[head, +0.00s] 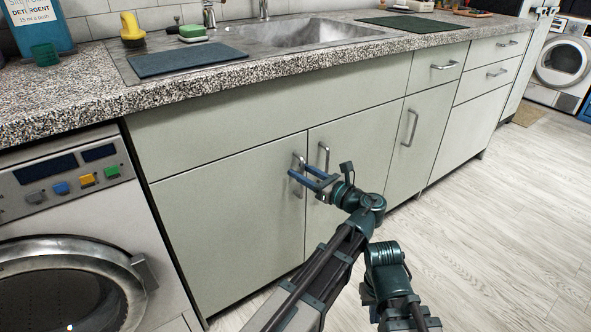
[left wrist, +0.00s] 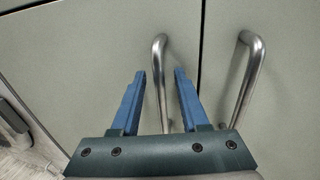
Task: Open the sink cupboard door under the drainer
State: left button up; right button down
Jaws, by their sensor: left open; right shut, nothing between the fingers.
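Two pale green cupboard doors stand side by side below the sink (head: 290,35): the left door (head: 230,220) and the right door (head: 355,150). Both look closed. Each has an upright metal bar handle near their shared seam, the left handle (left wrist: 161,60) and the right handle (left wrist: 250,75). My left gripper (head: 299,172) is open at the left door's handle. In the left wrist view its blue fingers (left wrist: 160,74) lie either side of that handle, with small gaps showing. I cannot tell how deep the bar sits between them. My right gripper is not in view.
A washing machine (head: 70,180) stands left of the cupboard. A narrower door (head: 425,125) and drawers (head: 490,75) continue to the right. A dark mat (head: 185,60) lies on the counter left of the sink. The floor (head: 500,220) at the right is clear.

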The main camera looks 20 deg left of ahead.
pick_arm(q)
grip_shut()
dwell(1.4)
